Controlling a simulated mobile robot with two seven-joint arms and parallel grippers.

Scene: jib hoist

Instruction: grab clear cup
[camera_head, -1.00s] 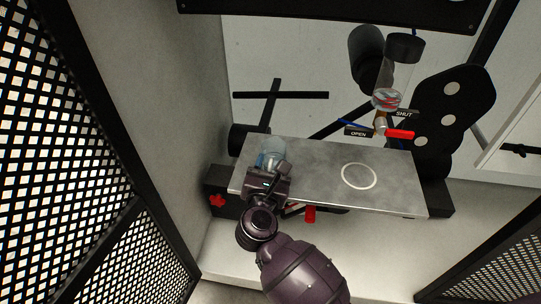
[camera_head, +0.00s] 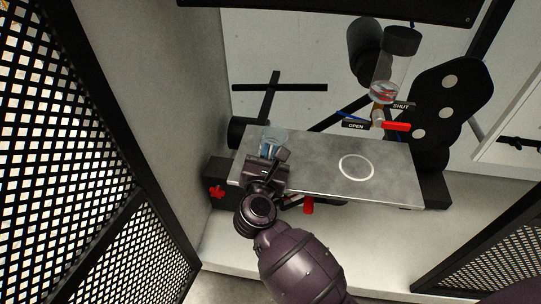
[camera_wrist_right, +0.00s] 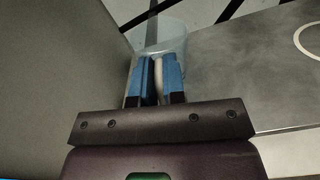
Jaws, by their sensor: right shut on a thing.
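The clear cup (camera_head: 275,136) is a see-through, bluish cup at the left end of the grey metal shelf. My right gripper (camera_head: 270,152) reaches it from the front and is shut on it. In the right wrist view the blue fingers (camera_wrist_right: 158,66) are close together, with a thin pale strip between them. The clear cup (camera_wrist_right: 174,36) shows beyond the fingertips. The fingers and hand hide part of the cup. I cannot tell whether its base touches the shelf. My left gripper is not in view.
The metal shelf (camera_head: 310,166) has a white ring mark (camera_head: 357,167) on its bare right part. Above it hangs a clear cylinder (camera_head: 395,67) with a red-handled valve (camera_head: 396,126) and OPEN/SHUT labels. A grey wall and perforated panel (camera_head: 60,150) stand left.

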